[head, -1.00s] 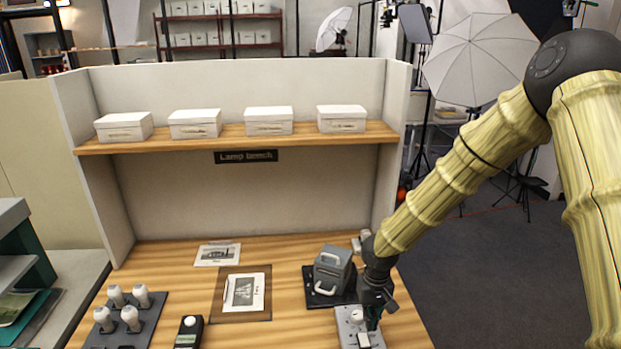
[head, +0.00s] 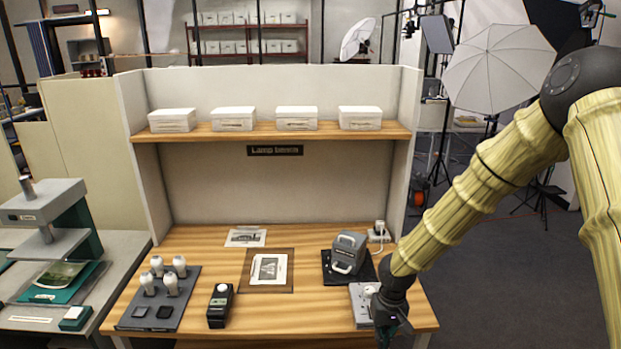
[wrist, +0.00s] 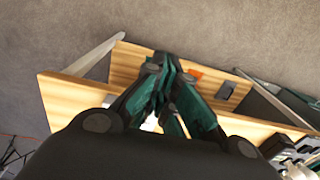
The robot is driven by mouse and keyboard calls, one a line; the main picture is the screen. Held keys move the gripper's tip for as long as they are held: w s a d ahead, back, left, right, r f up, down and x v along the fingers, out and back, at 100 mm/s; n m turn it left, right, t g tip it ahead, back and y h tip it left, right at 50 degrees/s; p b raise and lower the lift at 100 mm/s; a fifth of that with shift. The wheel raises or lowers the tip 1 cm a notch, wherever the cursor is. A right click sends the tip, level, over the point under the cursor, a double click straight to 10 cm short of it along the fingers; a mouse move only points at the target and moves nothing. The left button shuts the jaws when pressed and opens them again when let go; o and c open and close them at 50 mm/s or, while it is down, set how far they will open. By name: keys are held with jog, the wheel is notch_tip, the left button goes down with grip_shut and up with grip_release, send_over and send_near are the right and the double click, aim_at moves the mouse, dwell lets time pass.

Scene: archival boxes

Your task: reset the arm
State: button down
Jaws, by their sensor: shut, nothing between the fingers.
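My gripper (head: 385,335) hangs at the front right edge of the wooden lamp bench (head: 205,240) in the head view, with my arm reaching down from the right. In the wrist view my gripper (wrist: 165,75) shows its dark green fingers drawn together, with nothing held between them. In the head view it is just in front of a pale switch box (head: 362,305). I cannot tell whether it touches the box.
A grey lantern-like device (head: 349,252) stands on a dark mat. A tray (head: 190,310) with several white bulbs and a black meter (head: 220,305) are further left. Several white boxes line the shelf (head: 220,134). Open floor (head: 490,290) lies right of the bench.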

jog(key=s+a+f+m+y+b, duration=0.1)
jog(key=s+f, duration=0.9)
jog(key=s, duration=0.3)
jog(key=s+f+y+b, duration=0.1)
jog(key=s+f+b, duration=0.1)
jog(key=s+f, duration=0.95)
jog(key=s+d+f+h, duration=0.2)
jog(key=s+d, duration=0.3)
jog(key=s, duration=0.5)
jog(key=shift+d+b, duration=0.25)
jog(key=shift+b, duration=0.15)
jog(key=shift+f, duration=0.1)
